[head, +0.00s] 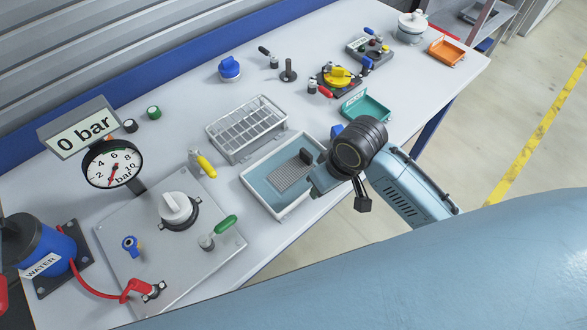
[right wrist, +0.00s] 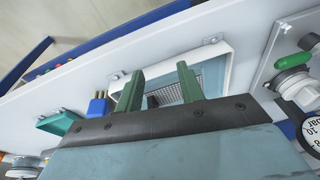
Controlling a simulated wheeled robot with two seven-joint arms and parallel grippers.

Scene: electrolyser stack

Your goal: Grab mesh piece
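The mesh piece (head: 290,177) is a grey perforated sheet lying in a white-rimmed tray (head: 262,200) with a blue-grey inside. A small dark upright block (head: 306,156) stands at its far right end. The mesh also shows in the right wrist view (right wrist: 186,74), partly behind a finger. My right gripper (right wrist: 160,76) is open, its two green fingers apart and pointing toward the tray. In the head view my right wrist is at the tray's right side and its fingertips are hidden. I see no contact with the mesh. My left gripper is not in view.
A wire rack (head: 247,128) stands behind the tray. A teal tray (head: 366,107) and a blue item (head: 337,130) are close to my right wrist. A plate with a white knob (head: 177,207) and a green-handled valve (head: 222,228) lies left of the tray.

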